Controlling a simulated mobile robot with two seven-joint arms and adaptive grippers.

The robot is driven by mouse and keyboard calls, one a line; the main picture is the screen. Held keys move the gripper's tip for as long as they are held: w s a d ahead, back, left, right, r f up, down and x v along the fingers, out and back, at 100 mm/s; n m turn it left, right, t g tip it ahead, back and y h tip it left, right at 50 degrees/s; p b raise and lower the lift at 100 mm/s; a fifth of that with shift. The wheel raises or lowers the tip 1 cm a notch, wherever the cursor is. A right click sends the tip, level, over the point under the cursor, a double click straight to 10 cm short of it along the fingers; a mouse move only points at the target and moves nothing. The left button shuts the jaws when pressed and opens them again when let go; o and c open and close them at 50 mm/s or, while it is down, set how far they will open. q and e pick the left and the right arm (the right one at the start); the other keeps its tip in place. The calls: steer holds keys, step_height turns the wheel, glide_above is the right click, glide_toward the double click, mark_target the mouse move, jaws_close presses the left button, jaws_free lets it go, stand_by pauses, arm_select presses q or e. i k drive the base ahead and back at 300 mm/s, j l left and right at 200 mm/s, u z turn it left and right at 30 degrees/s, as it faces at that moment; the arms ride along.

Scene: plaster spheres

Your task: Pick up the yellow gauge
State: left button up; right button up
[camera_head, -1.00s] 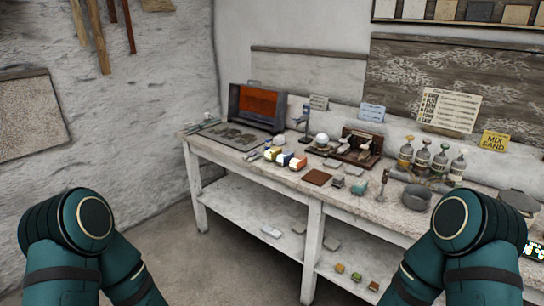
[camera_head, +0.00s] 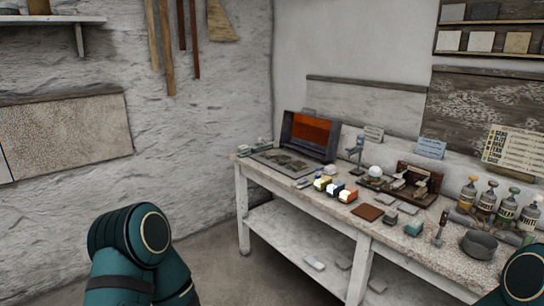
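A small block with a yellow face (camera_head: 321,184) sits near the front edge of the workbench (camera_head: 290,192), left of a dark blue and white block (camera_head: 335,190) and an orange-topped white block (camera_head: 348,195). It may be the yellow gauge, but it is too small to tell for sure. My arms show only as teal links at the lower left and lower right. Neither gripper is in view, and both visible arm parts are apart from the blocks.
An open box with an orange inside (camera_head: 311,131) stands at the bench's far left end. A white sphere (camera_head: 375,171) stands behind the blocks. Bottles (camera_head: 487,199) and a grey bowl (camera_head: 479,244) are at the right. Floor is free before the bench's left end.

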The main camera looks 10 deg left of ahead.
mark_target(321, 185)
steer(key=i+j, duration=0.3)
steer(key=i, duration=0.2)
steer(key=i+j+z, duration=0.1)
steer(key=i+j, duration=0.2)
steer(key=i, duration=0.15)
steer(key=i+j, duration=0.35)
steer(key=i+z, duration=0.05)
steer(key=i, duration=0.05)
